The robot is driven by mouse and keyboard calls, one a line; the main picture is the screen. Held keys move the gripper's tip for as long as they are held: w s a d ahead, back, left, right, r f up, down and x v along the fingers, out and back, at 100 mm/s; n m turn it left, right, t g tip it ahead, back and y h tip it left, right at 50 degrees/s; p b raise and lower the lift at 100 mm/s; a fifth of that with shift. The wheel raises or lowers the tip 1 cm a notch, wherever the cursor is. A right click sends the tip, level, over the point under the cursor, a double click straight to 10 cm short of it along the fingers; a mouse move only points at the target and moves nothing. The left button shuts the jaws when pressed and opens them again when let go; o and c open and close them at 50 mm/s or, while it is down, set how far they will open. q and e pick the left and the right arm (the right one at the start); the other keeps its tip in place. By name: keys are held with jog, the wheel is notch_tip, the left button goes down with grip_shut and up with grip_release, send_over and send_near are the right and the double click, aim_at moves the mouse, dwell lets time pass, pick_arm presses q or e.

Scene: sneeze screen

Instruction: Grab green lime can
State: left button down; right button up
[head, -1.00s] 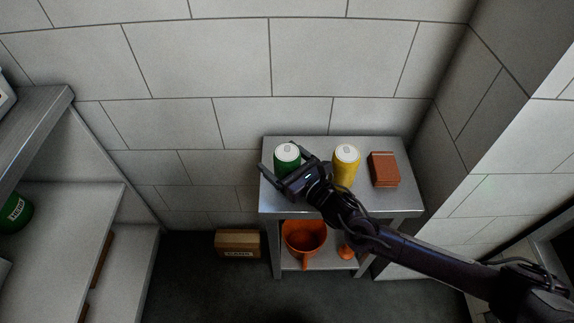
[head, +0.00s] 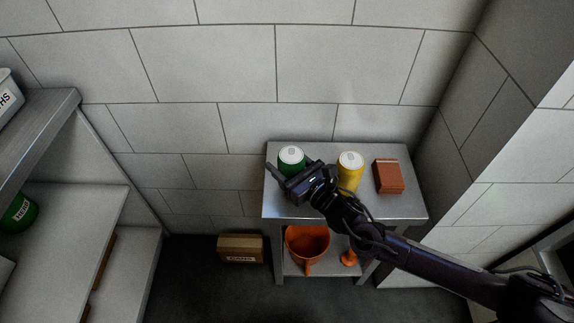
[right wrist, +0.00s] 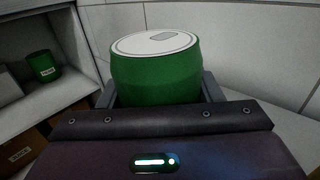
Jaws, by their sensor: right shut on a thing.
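The green can (head: 290,158) with a white lid is on the left part of the small metal table (head: 404,207). My right gripper (head: 294,170) is shut on it, with one finger on each side. In the right wrist view the can (right wrist: 155,82) is upright between the fingers, and its lower part is hidden behind the gripper body. I cannot tell if it is clear of the tabletop. My left gripper is not in view.
A yellow can (head: 350,172) and a brown box (head: 388,176) stand to the right on the table. An orange bucket (head: 306,243) is on the lower shelf. A cardboard box (head: 240,248) is on the floor. Shelving with a green container (head: 20,212) is at left.

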notch_tip(320, 180, up, 19)
dwell(0.5)
